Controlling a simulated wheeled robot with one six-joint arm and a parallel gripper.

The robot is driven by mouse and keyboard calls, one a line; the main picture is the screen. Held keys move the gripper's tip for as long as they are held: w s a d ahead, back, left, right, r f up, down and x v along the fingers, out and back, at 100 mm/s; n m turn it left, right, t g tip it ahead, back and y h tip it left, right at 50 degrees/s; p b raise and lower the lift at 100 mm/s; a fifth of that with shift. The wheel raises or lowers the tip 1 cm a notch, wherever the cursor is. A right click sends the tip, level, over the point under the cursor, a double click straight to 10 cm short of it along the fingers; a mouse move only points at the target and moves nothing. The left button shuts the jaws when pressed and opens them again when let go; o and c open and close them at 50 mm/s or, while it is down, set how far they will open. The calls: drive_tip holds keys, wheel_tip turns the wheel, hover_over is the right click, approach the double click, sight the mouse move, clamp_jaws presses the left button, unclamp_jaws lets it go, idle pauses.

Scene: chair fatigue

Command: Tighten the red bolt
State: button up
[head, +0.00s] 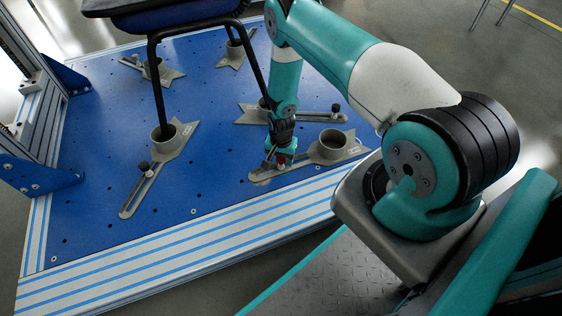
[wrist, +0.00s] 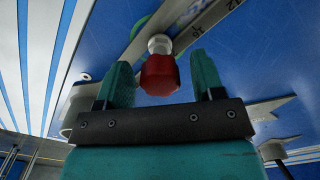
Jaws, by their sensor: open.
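The red bolt (wrist: 159,75) shows large in the wrist view, between the two fingers of my gripper (wrist: 162,88). The fingers stand open with a gap on each side of the red head. A pale round stem (wrist: 159,44) joins the bolt to a grey slotted bracket (wrist: 205,22). In the head view the red bolt (head: 282,159) is a small red patch on the slotted bracket near the plate's front edge. My gripper (head: 281,148) is right above it, pointing down, and partly hides it.
The blue perforated plate (head: 90,190) carries several grey slotted brackets with round cups, such as one at left (head: 163,135). A chair frame (head: 158,85) stands in the cups, close to my arm. A striped aluminium rail (head: 180,250) edges the front. Bare plate lies front left.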

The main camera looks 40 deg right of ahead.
drive_tip(key=n, duration=0.2)
drive_tip(key=shift+n, duration=0.4)
drive_tip(key=n, duration=0.4)
drive_tip(key=c, duration=0.9)
drive_tip(key=m, duration=0.4)
drive_tip(key=m, duration=0.4)
drive_tip(key=shift+p, duration=0.35)
